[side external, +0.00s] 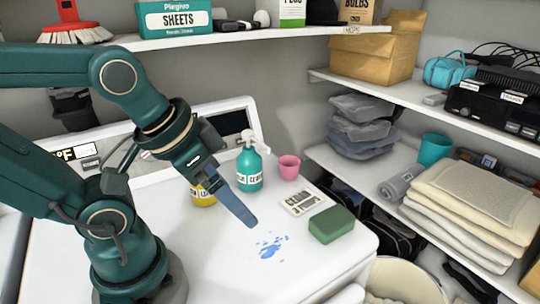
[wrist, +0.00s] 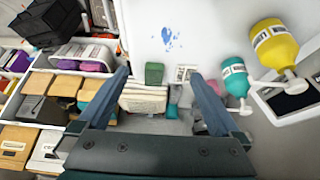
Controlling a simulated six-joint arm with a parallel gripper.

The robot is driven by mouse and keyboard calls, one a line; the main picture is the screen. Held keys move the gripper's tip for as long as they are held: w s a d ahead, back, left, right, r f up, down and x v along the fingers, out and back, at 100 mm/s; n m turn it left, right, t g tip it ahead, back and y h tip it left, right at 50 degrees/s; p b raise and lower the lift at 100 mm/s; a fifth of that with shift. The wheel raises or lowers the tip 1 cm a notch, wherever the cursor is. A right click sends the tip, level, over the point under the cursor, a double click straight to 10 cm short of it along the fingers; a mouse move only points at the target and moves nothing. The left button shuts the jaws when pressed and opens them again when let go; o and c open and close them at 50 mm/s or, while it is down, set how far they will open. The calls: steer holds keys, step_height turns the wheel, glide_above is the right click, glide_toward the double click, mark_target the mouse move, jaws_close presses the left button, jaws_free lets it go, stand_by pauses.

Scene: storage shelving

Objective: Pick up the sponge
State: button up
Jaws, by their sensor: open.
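The sponge (side external: 332,224) is a dark green block lying on the white machine top near its right front edge. It also shows in the wrist view as a small green block (wrist: 154,73), in the space between the two fingers and beyond their tips. My gripper (side external: 246,222) is open and empty above the white top, to the left of the sponge and apart from it. In the wrist view my gripper (wrist: 160,78) shows both blue fingers spread wide. Only one finger shows clearly in the side view.
A white labelled packet (side external: 306,200) lies just behind the sponge. A pink cup (side external: 288,167), a teal pump bottle (side external: 249,168) and a yellow bottle (side external: 203,192) stand behind my gripper. A blue spill (side external: 272,247) lies left of the sponge. Shelves with folded towels (side external: 475,205) stand right.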

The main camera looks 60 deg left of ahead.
steer(key=w+r, duration=0.6)
steer(key=w, duration=0.2)
steer(key=g, duration=0.4)
glide_above(333, 218)
step_height(333, 218, down, 9)
steer(key=shift+g, duration=0.8)
step_height(333, 218, down, 11)
steer(key=shift+f, duration=0.7)
